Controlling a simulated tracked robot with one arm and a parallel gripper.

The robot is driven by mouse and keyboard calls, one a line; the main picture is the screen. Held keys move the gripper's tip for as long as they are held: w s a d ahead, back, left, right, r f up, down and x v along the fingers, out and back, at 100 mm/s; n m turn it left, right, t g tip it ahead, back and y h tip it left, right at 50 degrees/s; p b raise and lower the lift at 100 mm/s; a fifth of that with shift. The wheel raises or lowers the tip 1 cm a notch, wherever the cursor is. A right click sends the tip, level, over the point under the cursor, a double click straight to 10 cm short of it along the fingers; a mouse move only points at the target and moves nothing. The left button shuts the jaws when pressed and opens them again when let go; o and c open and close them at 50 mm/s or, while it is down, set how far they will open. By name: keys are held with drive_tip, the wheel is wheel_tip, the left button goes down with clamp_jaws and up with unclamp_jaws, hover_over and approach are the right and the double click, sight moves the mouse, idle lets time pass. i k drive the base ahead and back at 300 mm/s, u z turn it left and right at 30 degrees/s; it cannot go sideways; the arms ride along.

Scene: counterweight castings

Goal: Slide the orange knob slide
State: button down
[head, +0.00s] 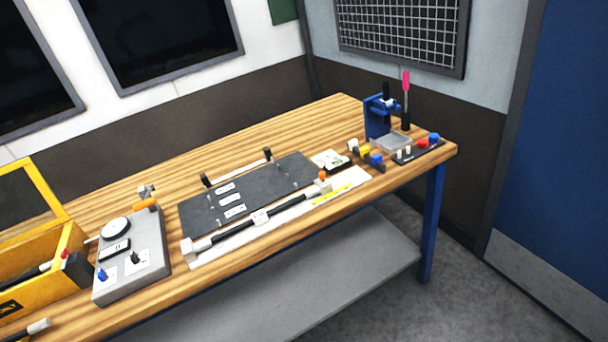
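A long slide unit with a white base (215,254) lies along the front edge of the wooden table in the head view. A dark rod (232,232) runs along it between light end pieces, with a small white label near its middle. A small orange knob (322,175) stands at the right end of this unit. A yellow strip (331,195) lies on the base near that end. Another orange piece (147,205) sits at the back of a grey box at the left; I cannot tell whether it slides. My gripper is not in view.
A dark plate (205,210) with a raised bar lies behind the slide. The grey box (150,257) with dial and knobs and a yellow open case (68,248) stand left. A blue stand (375,118), clear tray and coloured buttons occupy the right end. The table's back strip is clear.

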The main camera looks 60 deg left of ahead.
sight(326, 186)
drive_tip(key=k, duration=0.4)
drive_tip(key=u, duration=1.15)
drive_tip(key=i, duration=1.05)
drive_tip(key=u, duration=2.65)
drive_tip(key=k, duration=0.9)
drive_tip(key=z, duration=0.05)
